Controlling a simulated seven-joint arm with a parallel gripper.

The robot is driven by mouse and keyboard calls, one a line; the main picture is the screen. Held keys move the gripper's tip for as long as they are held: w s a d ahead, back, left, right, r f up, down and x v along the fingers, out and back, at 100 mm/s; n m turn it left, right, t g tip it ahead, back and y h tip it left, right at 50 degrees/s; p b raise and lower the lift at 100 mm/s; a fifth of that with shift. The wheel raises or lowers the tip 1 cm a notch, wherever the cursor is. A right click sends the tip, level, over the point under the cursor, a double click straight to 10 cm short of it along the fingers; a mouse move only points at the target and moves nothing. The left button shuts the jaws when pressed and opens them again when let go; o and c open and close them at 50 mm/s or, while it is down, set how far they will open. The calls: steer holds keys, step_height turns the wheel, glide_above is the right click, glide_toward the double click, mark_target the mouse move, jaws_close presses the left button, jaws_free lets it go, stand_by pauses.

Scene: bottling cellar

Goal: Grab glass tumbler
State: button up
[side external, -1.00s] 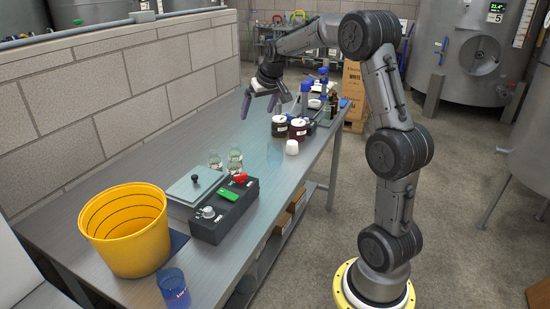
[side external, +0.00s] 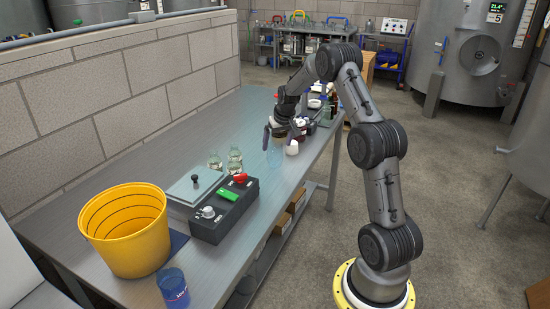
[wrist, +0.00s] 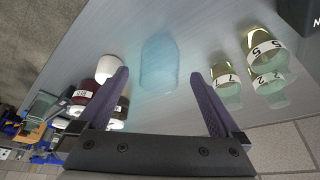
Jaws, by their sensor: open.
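The glass tumbler (side external: 275,154) is clear with a pale blue tint and stands on the metal bench, left of a small white cup. In the wrist view the tumbler (wrist: 158,62) lies centred ahead of my gripper (wrist: 160,74), between the lines of the two purple fingers. The gripper is open and empty. In the side view my gripper (side external: 280,138) is low over the bench just behind the tumbler; I cannot tell whether the fingertips overlap it.
Dark jars with labels (wrist: 87,91) and the white cup (wrist: 108,68) are close by the left finger. Numbered glass bottles (wrist: 226,86) stand to the right. A yellow bucket (side external: 126,240), black control box (side external: 224,212) and blue cup (side external: 173,288) are nearer the camera.

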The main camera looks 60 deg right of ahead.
steer(key=x, duration=0.5)
steer(key=shift+w+d+r, duration=0.1)
steer(key=shift+w+d, duration=0.05)
steer(key=shift+c, duration=0.2)
steer(key=c, duration=1.3)
steer(key=shift+r, duration=0.15)
